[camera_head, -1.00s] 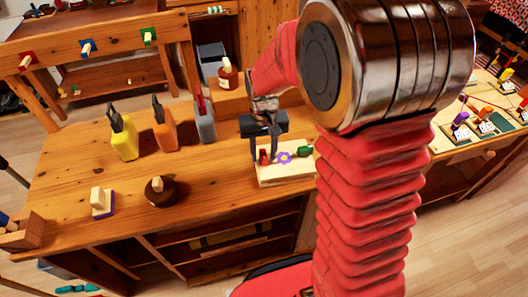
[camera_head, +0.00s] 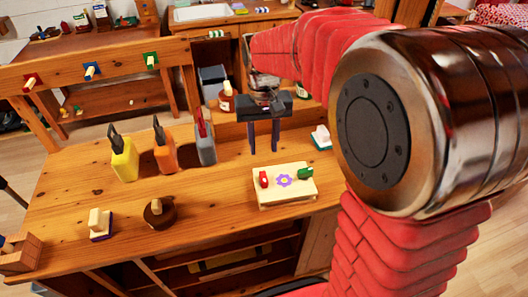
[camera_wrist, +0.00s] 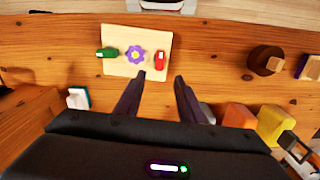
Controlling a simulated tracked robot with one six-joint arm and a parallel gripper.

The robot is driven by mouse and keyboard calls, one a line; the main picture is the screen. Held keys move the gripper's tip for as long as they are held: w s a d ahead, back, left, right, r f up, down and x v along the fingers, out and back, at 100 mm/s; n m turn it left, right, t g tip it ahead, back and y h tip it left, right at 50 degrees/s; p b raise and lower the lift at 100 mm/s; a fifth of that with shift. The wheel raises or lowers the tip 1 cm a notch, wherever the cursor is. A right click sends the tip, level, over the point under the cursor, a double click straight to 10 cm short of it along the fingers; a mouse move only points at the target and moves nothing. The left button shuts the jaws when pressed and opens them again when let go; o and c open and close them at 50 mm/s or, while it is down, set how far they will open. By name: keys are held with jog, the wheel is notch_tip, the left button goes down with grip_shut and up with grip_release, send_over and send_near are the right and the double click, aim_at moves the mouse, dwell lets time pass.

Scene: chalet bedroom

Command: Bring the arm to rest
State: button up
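My gripper (camera_head: 264,150) hangs above the wooden bench, behind a small pale wooden board in the head view. Its two dark fingers point down and stand apart with nothing between them. In the wrist view my gripper (camera_wrist: 161,78) also shows open and empty, its fingertips near the board's edge. The board (camera_head: 290,197) lies on the bench and carries a red piece, a purple flower and a green piece. It also shows in the wrist view (camera_wrist: 120,66). The red arm and its large metal joint fill the right of the head view.
A yellow (camera_head: 124,163), an orange (camera_head: 164,155) and a grey holder (camera_head: 206,149) with tools stand left of my gripper. A round brown block (camera_head: 160,213) and a knobbed block (camera_head: 100,225) are in front. A white-and-teal block (camera_head: 321,138) sits at the right.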

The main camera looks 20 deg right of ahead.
jog(key=shift+r, duration=0.2)
dwell(0.4)
jog(key=s+r+t, duration=0.2)
jog(key=s, duration=0.7)
jog(key=s+r+n+t, duration=0.1)
jog(key=s+r+t, duration=0.2)
jog(key=s, duration=0.6)
jog(key=shift+s+r+t, duration=0.15)
jog(key=shift+s+t, duration=0.15)
jog(key=shift+s, duration=0.1)
jog(key=shift+d, duration=0.2)
